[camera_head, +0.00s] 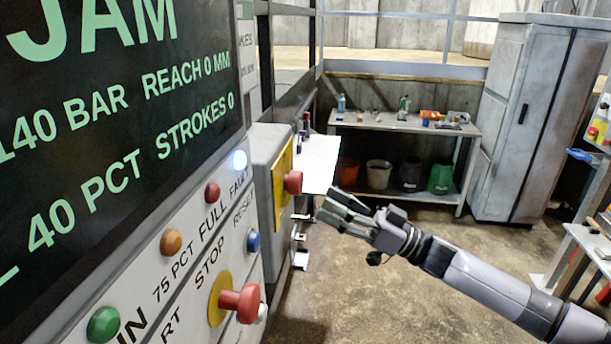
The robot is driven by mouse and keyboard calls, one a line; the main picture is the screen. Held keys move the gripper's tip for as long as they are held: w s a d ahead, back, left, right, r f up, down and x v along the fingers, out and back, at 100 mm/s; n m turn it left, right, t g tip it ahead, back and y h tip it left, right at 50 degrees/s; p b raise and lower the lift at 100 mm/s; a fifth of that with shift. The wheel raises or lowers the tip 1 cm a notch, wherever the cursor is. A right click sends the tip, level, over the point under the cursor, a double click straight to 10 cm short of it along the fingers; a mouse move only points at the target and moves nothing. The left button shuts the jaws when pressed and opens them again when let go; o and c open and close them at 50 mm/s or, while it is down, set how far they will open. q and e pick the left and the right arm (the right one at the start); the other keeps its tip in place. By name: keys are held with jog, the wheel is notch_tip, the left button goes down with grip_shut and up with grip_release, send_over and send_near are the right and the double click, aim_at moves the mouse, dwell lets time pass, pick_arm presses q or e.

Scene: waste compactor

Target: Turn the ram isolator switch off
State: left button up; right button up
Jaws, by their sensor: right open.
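A red knob (293,182) stands out from a yellow plate (282,186) on the side of a grey box (262,150), right of the control panel. It appears to be the ram isolator switch; its exact setting is hard to read from this angle. My right gripper (331,207) is open and empty, its fingers pointing left toward the grey box. In the picture it is just right of and slightly below the red knob, apparently apart from it. My left gripper is not in view.
The control panel has a red STOP button (240,302), a blue button (253,242), a green button (103,324) and a screen (110,90) reading JAM. A workbench (405,124) and a grey cabinet (525,120) stand behind. The floor (400,300) between is clear.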

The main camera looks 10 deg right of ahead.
aim_at(293, 183)
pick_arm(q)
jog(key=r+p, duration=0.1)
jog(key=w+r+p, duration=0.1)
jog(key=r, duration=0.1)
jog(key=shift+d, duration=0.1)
pick_arm(e)
jog(key=x, duration=0.6)
jog(key=shift+a, duration=0.2)
jog(key=shift+r, duration=0.15)
jog(key=c, duration=1.2)
jog(key=shift+o, duration=0.2)
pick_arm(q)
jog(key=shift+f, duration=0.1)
